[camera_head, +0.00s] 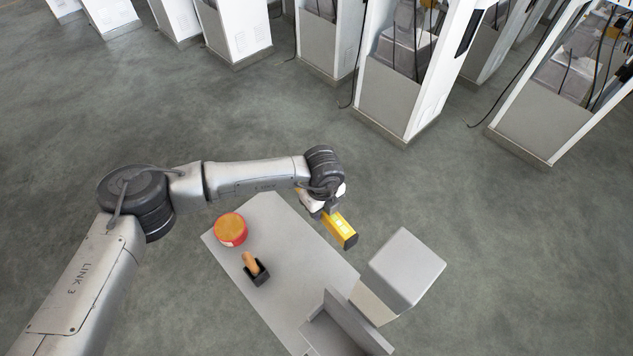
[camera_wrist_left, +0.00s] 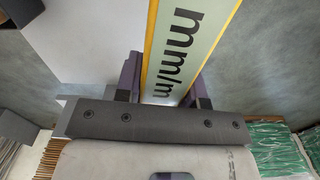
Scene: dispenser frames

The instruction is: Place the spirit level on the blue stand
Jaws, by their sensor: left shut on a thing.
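The spirit level (camera_head: 341,230) is a yellow bar with a pale face, and it sits in my left gripper (camera_head: 324,206) over the right edge of the grey table, its free end pointing down-right in the head view. In the left wrist view the level (camera_wrist_left: 188,45) shows a pale face with yellow edges and "mm/m" lettering, and my left gripper (camera_wrist_left: 163,85) is shut on it with a dark finger on each side. I see no blue stand in either view. My right gripper is not in view.
The grey table (camera_head: 305,255) bears a red round tub (camera_head: 231,236) and a black holder (camera_head: 257,277) with a wooden-looking piece (camera_head: 250,262). A pale grey box (camera_head: 407,264) stands to its right, and a grey angled piece (camera_head: 345,328) at its lower end. White dispenser frames (camera_head: 400,100) line the back.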

